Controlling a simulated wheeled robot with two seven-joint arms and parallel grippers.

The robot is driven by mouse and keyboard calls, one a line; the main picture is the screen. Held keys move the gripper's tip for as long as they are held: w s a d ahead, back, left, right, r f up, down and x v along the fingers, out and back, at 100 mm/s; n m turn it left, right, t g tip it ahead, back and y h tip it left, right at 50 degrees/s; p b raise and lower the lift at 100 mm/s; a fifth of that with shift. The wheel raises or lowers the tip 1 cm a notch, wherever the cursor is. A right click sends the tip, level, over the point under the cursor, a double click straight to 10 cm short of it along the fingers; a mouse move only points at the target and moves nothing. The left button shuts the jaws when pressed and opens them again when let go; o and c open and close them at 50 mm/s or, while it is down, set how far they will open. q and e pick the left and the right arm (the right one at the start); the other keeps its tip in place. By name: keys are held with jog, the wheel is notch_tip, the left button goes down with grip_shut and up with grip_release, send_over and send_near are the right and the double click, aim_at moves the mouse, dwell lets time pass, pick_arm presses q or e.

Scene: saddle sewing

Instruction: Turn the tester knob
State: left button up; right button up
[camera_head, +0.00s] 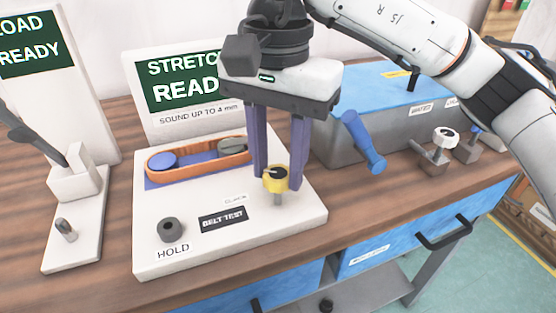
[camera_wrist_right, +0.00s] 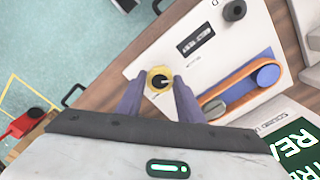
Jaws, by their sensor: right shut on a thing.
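The tester knob (camera_head: 276,179) is yellow with a dark top and stands on the right side of the white belt tester (camera_head: 295,217). In the right wrist view the knob (camera_wrist_right: 160,79) shows a dark centre with a light pointer mark. My right gripper (camera_head: 277,183) comes down from above, its two purple fingers on either side of the knob and shut on it. In the right wrist view the fingertips (camera_wrist_right: 157,82) reach the knob's sides. My left gripper is in neither view.
An orange belt (camera_head: 168,172) lies around blue and grey pulleys on the tester. A dark HOLD button (camera_head: 171,229) is at its front left. A blue-topped grey box (camera_head: 400,92), a blue handle (camera_head: 363,143) and valve-like fittings (camera_head: 435,152) stand to the right. A READY sign stands behind.

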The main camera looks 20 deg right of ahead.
aim_at(278, 173)
jog(key=shift+r, duration=0.1)
jog(key=o, duration=1.1)
jog(key=shift+c, duration=0.2)
notch_tip(278, 173, up, 10)
jog(key=p, duration=0.2)
jog(key=shift+r+p, duration=0.15)
jog(key=shift+p, duration=0.15)
